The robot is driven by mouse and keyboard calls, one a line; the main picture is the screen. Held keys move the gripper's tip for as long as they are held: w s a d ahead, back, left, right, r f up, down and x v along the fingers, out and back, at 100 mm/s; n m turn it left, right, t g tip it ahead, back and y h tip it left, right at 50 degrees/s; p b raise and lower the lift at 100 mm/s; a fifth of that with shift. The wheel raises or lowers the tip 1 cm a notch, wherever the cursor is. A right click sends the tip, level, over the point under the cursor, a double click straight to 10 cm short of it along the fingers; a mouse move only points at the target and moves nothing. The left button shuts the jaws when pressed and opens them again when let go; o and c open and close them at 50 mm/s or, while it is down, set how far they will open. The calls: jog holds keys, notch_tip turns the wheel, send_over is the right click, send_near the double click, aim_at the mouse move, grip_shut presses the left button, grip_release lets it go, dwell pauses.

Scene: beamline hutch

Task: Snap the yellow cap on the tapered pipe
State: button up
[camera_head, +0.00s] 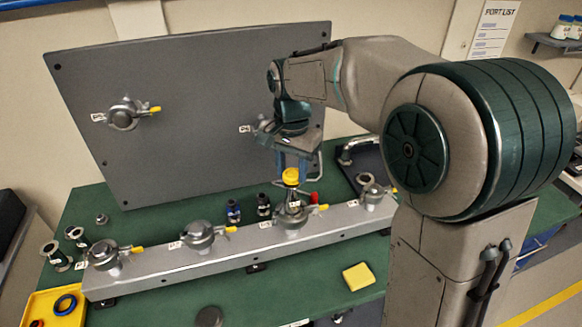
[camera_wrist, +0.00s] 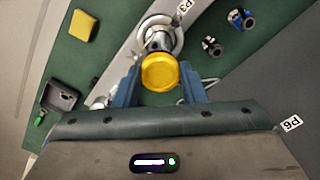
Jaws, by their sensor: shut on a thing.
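The round yellow cap (camera_head: 291,176) sits between the fingertips of my gripper (camera_head: 292,165), which is shut on it; it also shows in the wrist view (camera_wrist: 160,71). A short grey metal pipe (camera_wrist: 158,42) shows just beyond the cap, over the round port labelled P3 (camera_wrist: 172,28). In the head view the cap is directly above this port (camera_head: 290,217) on the grey rail. I cannot tell whether the cap touches the pipe, because the cap and fingers hide the joint.
The grey rail (camera_head: 240,248) carries several clamped ports. A grey upright panel (camera_head: 190,75) stands behind it. Small dark fittings (camera_head: 264,204) stand behind the rail. A yellow block (camera_head: 358,276) lies in front, and a yellow tray (camera_head: 40,312) is at front left.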

jog(key=shift+f+b, duration=0.45)
jog(key=shift+f, duration=0.15)
dwell(0.7)
jog(key=o, duration=1)
notch_tip(320, 180, up, 13)
jog(key=s+d+f+n+t, duration=0.1)
jog(key=s+d+f+n, duration=0.1)
jog(key=s+d+f, duration=0.2)
jog(key=s+d+f+n+t, duration=0.1)
jog(key=s+d+f+n, duration=0.1)
jog(key=s+d+f, duration=0.3)
jog(key=s+d+f+n+t+b, duration=0.1)
jog(key=s+d+f, duration=0.3)
jog(key=s, duration=0.6)
jog(key=shift+d+f+n+t, duration=0.4)
jog(key=shift+f, duration=0.1)
